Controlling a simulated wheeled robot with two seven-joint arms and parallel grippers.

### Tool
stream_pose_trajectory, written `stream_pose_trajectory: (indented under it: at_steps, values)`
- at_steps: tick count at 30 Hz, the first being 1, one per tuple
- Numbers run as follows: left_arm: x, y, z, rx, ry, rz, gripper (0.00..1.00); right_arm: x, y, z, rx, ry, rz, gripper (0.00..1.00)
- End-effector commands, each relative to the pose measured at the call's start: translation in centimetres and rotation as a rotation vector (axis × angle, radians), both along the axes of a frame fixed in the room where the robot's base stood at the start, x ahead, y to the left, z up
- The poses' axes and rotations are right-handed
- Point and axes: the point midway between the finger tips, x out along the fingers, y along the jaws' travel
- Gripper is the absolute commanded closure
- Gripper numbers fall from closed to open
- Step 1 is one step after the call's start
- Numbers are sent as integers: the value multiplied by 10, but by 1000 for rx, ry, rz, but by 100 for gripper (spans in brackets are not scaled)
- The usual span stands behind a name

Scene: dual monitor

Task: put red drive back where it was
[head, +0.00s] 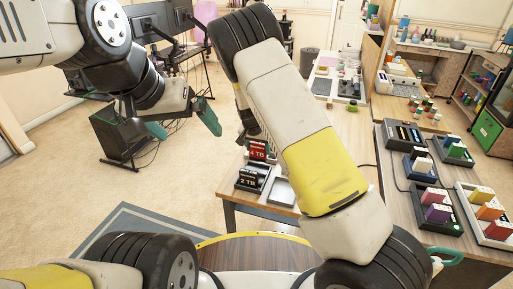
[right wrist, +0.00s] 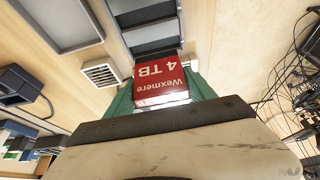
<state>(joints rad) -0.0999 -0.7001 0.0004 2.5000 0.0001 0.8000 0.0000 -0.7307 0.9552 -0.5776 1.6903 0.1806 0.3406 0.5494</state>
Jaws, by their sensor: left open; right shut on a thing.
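The red drive, labelled Wexmere 4 TB, shows in the right wrist view (right wrist: 161,79) between the green fingers of my right gripper (right wrist: 162,92), which is shut on it. It also shows in the head view (head: 259,150), beside my right forearm, near the table's near left corner. A dark slotted holder (right wrist: 150,32) lies just beyond the drive in the wrist view; I cannot tell whether they touch. A black 2 TB drive (head: 249,181) stands nearer than the red one. My left gripper (head: 182,124) is open and empty, out over the floor left of the table.
An empty grey tray (head: 281,192) lies beside the black drive. My right arm hides much of the table (head: 348,124). Docks with coloured blocks (head: 439,208) fill the right-hand table. A computer tower (head: 118,136) and cables stand on the floor at the left.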

Motion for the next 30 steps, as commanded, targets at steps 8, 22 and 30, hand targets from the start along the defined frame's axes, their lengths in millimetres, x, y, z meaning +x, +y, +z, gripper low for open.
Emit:
stream_pose_trajectory:
  at_steps: [8, 22, 30]
  values:
    - [0, 0, 0, 0, 0, 0, 0, 0, -1, -26, -1, 0, 0, 84]
    - [0, 0, 0, 0, 0, 0, 0, 0, 0, -49, 1, -1, 0, 84]
    - [0, 0, 0, 0, 0, 0, 0, 0, 0, -51, 1, -1, 0, 15]
